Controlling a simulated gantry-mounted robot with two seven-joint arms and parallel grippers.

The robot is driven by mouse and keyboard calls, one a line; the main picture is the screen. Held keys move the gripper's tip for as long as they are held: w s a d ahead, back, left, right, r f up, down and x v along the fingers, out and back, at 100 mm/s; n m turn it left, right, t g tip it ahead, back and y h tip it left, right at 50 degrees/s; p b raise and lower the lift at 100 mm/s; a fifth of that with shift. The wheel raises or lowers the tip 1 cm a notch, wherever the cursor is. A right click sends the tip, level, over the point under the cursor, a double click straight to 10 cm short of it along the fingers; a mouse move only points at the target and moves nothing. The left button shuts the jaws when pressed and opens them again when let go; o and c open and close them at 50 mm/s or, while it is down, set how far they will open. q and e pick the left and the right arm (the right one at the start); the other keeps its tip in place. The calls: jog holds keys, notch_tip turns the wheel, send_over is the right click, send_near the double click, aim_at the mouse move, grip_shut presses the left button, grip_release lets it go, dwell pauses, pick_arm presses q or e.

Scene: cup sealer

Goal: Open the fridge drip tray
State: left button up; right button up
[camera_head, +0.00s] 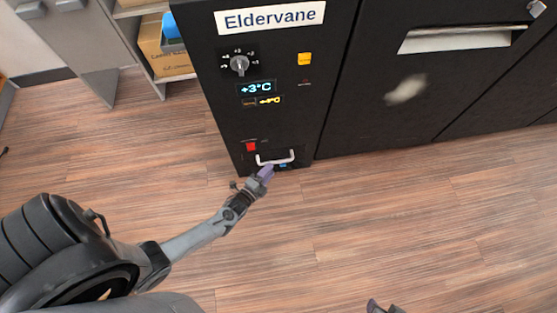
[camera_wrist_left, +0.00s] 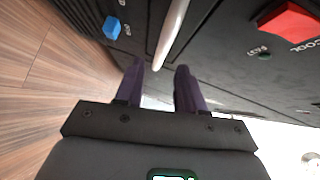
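The drip tray front (camera_head: 264,154) is low on the black fridge's narrow control panel and looks flush with it. Its pale bar handle (camera_head: 276,160) shows in the head view. In the left wrist view, the handle (camera_wrist_left: 172,35) runs from the top edge down to between the fingertips. My left gripper (camera_head: 267,172) is at the handle's left part, in front of the tray. In the left wrist view, its purple fingers (camera_wrist_left: 159,72) are apart, one on each side of the bar, not closed on it. A dark piece at the head view's bottom edge looks like my right gripper (camera_head: 384,307); its fingers are unclear.
The panel has a knob (camera_head: 240,64), a +3°C display (camera_head: 256,88), a yellow button (camera_head: 304,59) and a red button (camera_head: 251,147). A blue button (camera_wrist_left: 112,27) is near the handle. A shelf with a cardboard box (camera_head: 160,50) stands at left. The wooden floor (camera_head: 400,220) in front is clear.

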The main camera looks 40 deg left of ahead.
aim_at(278, 162)
pick_arm(q)
jog(key=w+b, duration=0.1)
jog(key=w, duration=0.1)
jog(key=w+b, duration=0.1)
jog(key=w, duration=0.1)
jog(key=w+f, duration=0.1)
jog(key=w, duration=0.1)
jog(key=shift+w+a+b, duration=0.15)
jog(key=shift+a+b, duration=0.05)
jog(key=shift+b, duration=0.2)
grip_shut()
